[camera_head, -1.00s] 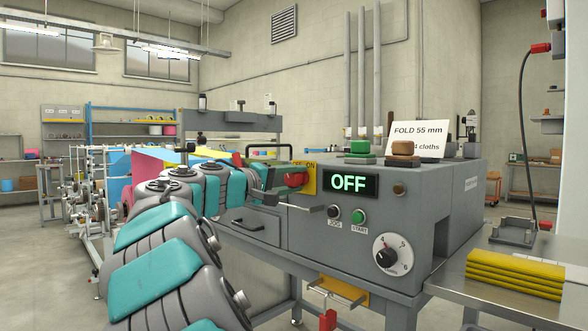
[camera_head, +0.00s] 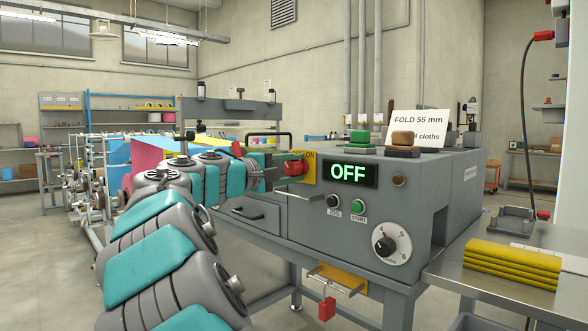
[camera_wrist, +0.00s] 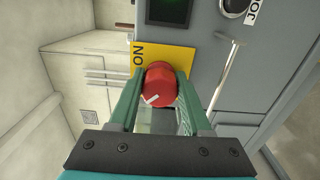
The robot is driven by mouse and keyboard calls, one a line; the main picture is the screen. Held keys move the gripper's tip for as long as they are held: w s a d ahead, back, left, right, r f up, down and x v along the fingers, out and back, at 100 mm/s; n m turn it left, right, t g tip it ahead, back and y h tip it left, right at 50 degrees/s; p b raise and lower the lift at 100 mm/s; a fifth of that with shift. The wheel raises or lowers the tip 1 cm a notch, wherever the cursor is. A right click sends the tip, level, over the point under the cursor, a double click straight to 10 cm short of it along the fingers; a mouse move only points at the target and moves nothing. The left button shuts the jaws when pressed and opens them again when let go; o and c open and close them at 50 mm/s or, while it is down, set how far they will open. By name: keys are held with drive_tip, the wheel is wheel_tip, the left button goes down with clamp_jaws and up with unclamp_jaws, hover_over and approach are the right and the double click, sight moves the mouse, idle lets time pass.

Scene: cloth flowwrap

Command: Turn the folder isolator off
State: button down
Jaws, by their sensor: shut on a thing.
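The folder isolator is a red rotary knob (camera_head: 294,168) on a yellow plate (camera_head: 309,160) at the left end of the grey folder's front panel. In the wrist view the red knob (camera_wrist: 160,86) sits between my fingers, with a pale pointer mark on it set at a slant. The yellow plate (camera_wrist: 172,56) shows the word ON; the rest of its lettering is hidden. My gripper (camera_wrist: 160,98) is shut on the knob, a finger on each side. The display (camera_head: 349,173) beside it reads OFF in green.
The folder panel (camera_head: 340,231) carries JOG and START buttons and a dial (camera_head: 391,243). A handle bar (camera_wrist: 226,76) sticks out close to my fingers. A red padlock (camera_head: 326,308) hangs below the panel. Yellow cloths (camera_head: 513,264) lie on the right-hand table.

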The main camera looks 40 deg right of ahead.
drive_tip(key=shift+c, duration=1.8)
unclamp_jaws()
drive_tip(key=a, duration=0.7)
drive_tip(key=shift+s+a+b, duration=0.3)
drive_tip(key=shift+a+b, duration=0.1)
drive_tip(key=shift+b, duration=0.05)
